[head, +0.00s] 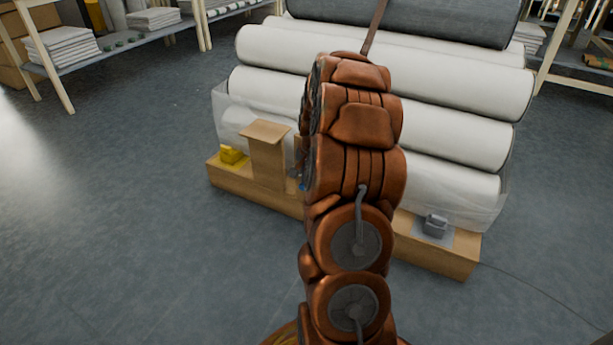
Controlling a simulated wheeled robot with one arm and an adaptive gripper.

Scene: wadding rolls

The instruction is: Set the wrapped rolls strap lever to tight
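The wrapped rolls (455,88) are a stack of long white rolls with a dark grey roll (420,18) on top and clear film around the lower ones. A brown strap (376,28) runs over the dark roll and passes behind my arm. The strap lever cannot be made out; my copper-coloured arm covers the middle of the stack's front. My gripper cannot be made out behind the arm. A small grey and blue bit (300,184) shows at the arm's left edge; I cannot tell what it belongs to.
The rolls rest on a wooden base (440,259). On it are a wooden post (267,158), a yellow block (232,155) and a grey box (435,225). A thin cable runs over the floor at right. Shelves (130,35) stand behind. Floor at left is clear.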

